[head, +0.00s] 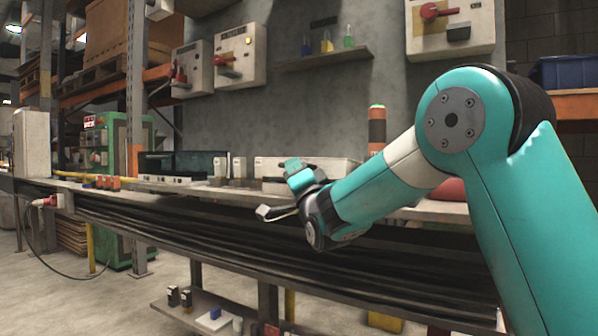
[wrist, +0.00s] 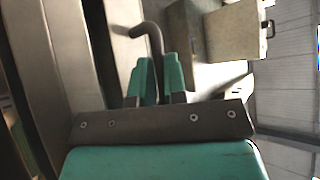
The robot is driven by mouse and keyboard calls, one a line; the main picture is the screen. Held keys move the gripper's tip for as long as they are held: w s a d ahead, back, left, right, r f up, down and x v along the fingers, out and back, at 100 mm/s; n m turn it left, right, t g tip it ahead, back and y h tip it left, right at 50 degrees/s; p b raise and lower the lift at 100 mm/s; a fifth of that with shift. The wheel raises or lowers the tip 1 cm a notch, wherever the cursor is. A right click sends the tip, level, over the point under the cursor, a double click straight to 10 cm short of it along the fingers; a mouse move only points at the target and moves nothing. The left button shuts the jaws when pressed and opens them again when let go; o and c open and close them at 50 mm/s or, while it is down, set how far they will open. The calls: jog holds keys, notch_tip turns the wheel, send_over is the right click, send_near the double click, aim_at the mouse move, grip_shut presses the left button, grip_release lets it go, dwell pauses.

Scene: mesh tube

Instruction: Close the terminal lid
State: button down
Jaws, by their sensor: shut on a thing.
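My gripper (head: 292,165) is at the workbench in the head view, close in front of a long pale box (head: 337,172). In the wrist view my gripper (wrist: 158,68) has its two teal fingers close together on a dark curved handle (wrist: 150,33). The handle bends to the left above the fingertips, and its lower part is between them. I cannot tell from these views which part is the terminal lid or how far it is open. The gripper and wrist cover part of the pale box in the head view.
The bench carries smaller pale boxes (head: 237,167), a dark glassy case (head: 190,163) and an orange-and-dark cylinder (head: 377,128). A shelf (head: 325,58) with small bottles and wall switch boxes are behind. In the wrist view a beige box (wrist: 235,43) with a dark latch is right of the fingers.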

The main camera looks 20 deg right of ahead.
jog(key=shift+w+d+f, duration=0.1)
jog(key=shift+d+f, duration=0.05)
jog(key=shift+d, duration=0.1)
jog(key=c, duration=1.4)
grip_release()
jog(key=shift+c, duration=0.2)
jog(key=b+v, duration=1.2)
jog(key=v, duration=0.5)
jog(key=shift+s+b, duration=0.25)
jog(key=shift+b, duration=0.05)
jog(key=shift+a, duration=0.15)
jog(key=shift+c, duration=0.5)
